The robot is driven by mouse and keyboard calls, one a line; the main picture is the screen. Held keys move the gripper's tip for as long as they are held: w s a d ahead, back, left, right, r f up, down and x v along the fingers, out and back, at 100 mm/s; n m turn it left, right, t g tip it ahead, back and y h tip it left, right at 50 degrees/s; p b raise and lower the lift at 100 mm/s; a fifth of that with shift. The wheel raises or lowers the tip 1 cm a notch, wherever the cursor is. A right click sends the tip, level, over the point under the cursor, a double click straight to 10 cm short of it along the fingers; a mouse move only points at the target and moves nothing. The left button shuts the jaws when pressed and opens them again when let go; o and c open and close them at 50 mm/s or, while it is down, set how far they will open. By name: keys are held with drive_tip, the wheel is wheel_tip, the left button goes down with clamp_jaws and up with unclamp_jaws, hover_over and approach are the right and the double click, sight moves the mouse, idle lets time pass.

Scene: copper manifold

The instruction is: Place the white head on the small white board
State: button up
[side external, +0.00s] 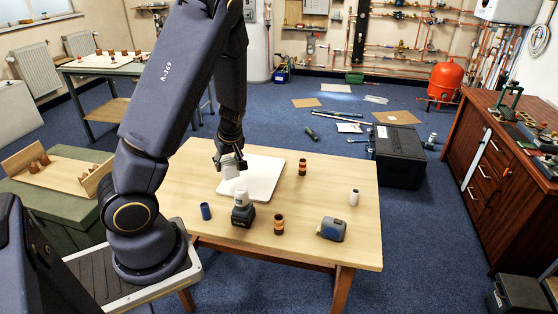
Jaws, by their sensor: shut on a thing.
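The small white board (262,182) lies flat on the light wooden table, left of its middle. My gripper (231,165) points down over the left part of the board. It is shut on a small white piece, which looks like the white head (231,173). The gripper partly hides the head. I cannot tell whether the head touches the board or hangs just above it.
A dark block with a white top (242,209) stands just in front of the board, with a blue cylinder (206,211) to its left. Two copper-and-black cylinders (278,225) (302,167), a white cylinder (354,197) and a blue-grey device (332,229) stand right of these. The board's right half is bare.

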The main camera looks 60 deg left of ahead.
drive_tip(key=w+a+f, duration=0.5)
drive_tip(key=w+f, duration=0.1)
drive_tip(key=w, duration=0.1)
drive_tip(key=w+a+f, duration=0.3)
drive_tip(key=shift+w+a+f, duration=0.2)
drive_tip(key=shift+w+a, duration=0.1)
drive_tip(key=shift+w, duration=0.1)
drive_tip(key=shift+w+a+f, duration=0.1)
drive_tip(key=shift+f, duration=1.55)
drive_tip(key=o, duration=1.4)
drive_tip(key=shift+f, duration=0.15)
drive_tip(key=shift+o, duration=0.2)
